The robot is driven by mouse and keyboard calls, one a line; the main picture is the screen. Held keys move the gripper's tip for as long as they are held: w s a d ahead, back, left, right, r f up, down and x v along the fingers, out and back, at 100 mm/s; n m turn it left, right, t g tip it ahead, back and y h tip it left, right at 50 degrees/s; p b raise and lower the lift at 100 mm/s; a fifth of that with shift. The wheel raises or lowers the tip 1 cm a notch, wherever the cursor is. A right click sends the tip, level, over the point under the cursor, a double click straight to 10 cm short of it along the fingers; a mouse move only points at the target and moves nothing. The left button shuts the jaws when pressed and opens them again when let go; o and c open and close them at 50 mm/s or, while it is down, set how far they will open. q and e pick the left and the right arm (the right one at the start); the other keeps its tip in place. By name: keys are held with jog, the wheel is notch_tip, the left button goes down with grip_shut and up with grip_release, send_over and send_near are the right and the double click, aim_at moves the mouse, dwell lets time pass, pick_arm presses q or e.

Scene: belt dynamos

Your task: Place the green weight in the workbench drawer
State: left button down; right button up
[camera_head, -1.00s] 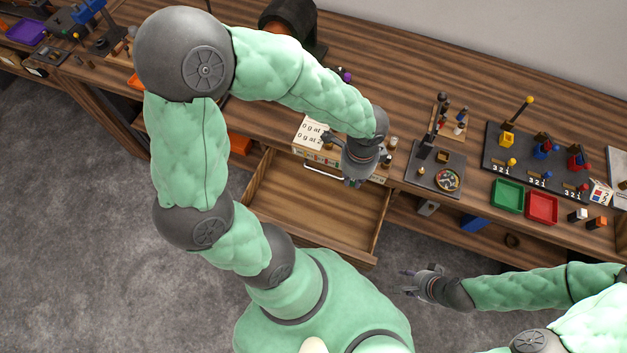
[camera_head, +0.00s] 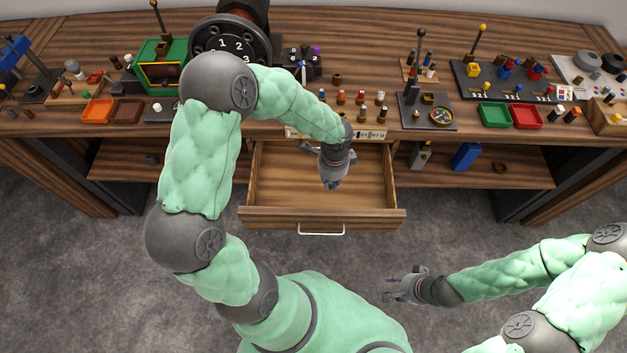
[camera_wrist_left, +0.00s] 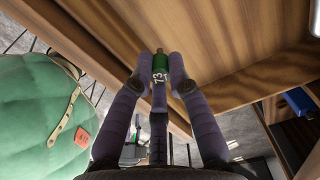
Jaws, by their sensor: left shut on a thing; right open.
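The workbench drawer (camera_head: 322,215) is pulled open below the bench top, and its visible floor is bare wood. My left gripper (camera_head: 331,182) is over the open drawer. In the left wrist view, my left gripper (camera_wrist_left: 160,78) is shut on the green weight (camera_wrist_left: 160,62), which has a brass-coloured tip and the white number 13. The wooden drawer (camera_wrist_left: 210,50) is close around the weight there; I cannot tell whether they touch. In the head view the weight is hidden by the gripper. My right gripper (camera_head: 393,285) is open and empty, out over the grey floor.
The bench top carries a row of small coloured weights (camera_head: 360,97), a dark dial machine (camera_head: 235,40), a green box (camera_head: 160,65), and green (camera_head: 495,114) and red trays (camera_head: 526,116). A lower shelf (camera_head: 500,168) holds a blue block (camera_head: 466,156).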

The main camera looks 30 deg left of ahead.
pick_arm(q)
jog(key=a+f+b, duration=0.1)
jog(key=a+f, duration=0.1)
jog(key=w+a+f, duration=0.1)
jog(key=a+f, duration=0.1)
jog(key=a, duration=0.1)
jog(key=w+a+f+b, duration=0.1)
jog(key=a+f, duration=0.1)
jog(key=f, duration=0.1)
jog(key=shift+w+a+b, duration=0.25)
jog(key=shift+a+b, duration=0.1)
jog(key=shift+a, duration=0.05)
jog(key=shift+w+a+f, duration=0.1)
jog(key=shift+a+f, duration=0.1)
jog(key=shift+f, duration=0.15)
notch_tip(320, 180, down, 3)
jog(key=shift+a+f+b, duration=0.1)
jog(key=shift+b, duration=0.95)
